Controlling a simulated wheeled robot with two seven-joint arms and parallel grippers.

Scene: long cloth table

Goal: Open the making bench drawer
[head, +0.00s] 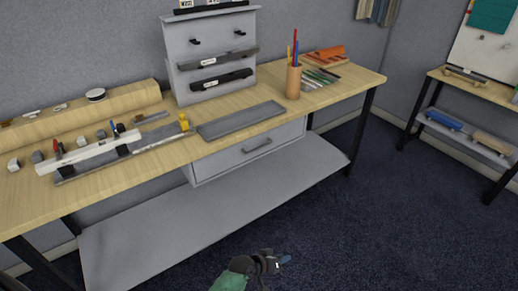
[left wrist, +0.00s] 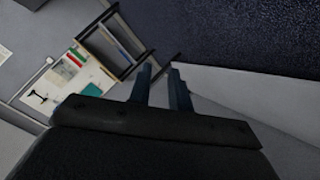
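The making bench (head: 345,87) has a light wood top and black legs. Its grey drawer (head: 225,167) hangs under the middle of the top and looks closed. A dark bar handle (head: 257,145) is on the drawer front. My left gripper (head: 284,260) is low in the head view, in front of and below the drawer, apart from the handle. In the left wrist view its two dark fingers (left wrist: 160,72) stand apart with nothing between them. My right gripper is in neither view.
A grey lower shelf (head: 130,246) runs under the bench. On top are an empty grey tray (head: 240,121), a pencil cup (head: 293,82) and a grey rack (head: 210,40). A second table (head: 490,90) stands at right. The dark carpet (head: 400,220) before the bench is clear.

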